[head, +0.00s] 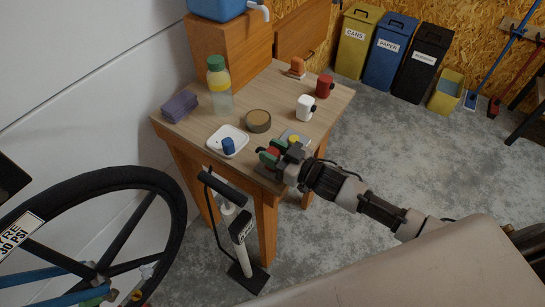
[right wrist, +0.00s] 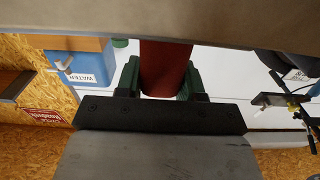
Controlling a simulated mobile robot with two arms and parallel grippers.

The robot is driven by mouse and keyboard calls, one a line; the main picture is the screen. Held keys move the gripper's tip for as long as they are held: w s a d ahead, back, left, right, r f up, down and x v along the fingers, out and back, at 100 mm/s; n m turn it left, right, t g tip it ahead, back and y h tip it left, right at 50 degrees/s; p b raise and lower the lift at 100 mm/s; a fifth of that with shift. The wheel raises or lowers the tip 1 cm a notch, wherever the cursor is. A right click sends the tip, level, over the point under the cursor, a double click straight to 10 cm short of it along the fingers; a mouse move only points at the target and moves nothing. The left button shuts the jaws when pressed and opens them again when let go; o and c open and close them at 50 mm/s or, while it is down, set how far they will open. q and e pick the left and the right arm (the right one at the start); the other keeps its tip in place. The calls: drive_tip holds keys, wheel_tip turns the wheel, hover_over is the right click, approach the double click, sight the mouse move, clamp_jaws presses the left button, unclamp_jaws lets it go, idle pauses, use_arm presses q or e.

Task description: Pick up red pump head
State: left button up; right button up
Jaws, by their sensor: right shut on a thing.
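My right gripper (head: 272,154) is over the near right corner of the bench, its green-padded fingers shut. Between them is the red pump head (head: 274,151). In the right wrist view the red pump head (right wrist: 165,68) is a plain red cylinder gripped between the green pads of my right gripper (right wrist: 162,85); its upper end is cut off by a pale surface. In the head view the gripper hides most of it, so I cannot tell whether it touches the bench. My left gripper is not in view.
The bench (head: 270,97) holds a white dish (head: 238,134) with a blue piece (head: 228,146), a brown round tin (head: 258,121), a bottle (head: 218,85), a white piece (head: 305,107) and another red piece (head: 324,87). A floor pump (head: 241,235) stands in front.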

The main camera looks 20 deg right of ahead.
drive_tip(key=shift+r, duration=0.6)
wheel_tip(320, 180, up, 3)
drive_tip(key=shift+f+b, duration=0.2)
drive_tip(key=shift+b, duration=0.1)
drive_tip(key=s+d+r+b, duration=0.1)
drive_tip(key=s+d+r, duration=0.6)
drive_tip(key=s, duration=0.2)
drive_tip(key=shift+s+r+b, duration=0.15)
drive_tip(key=shift+s+b, duration=0.05)
drive_tip(key=shift+b, duration=0.1)
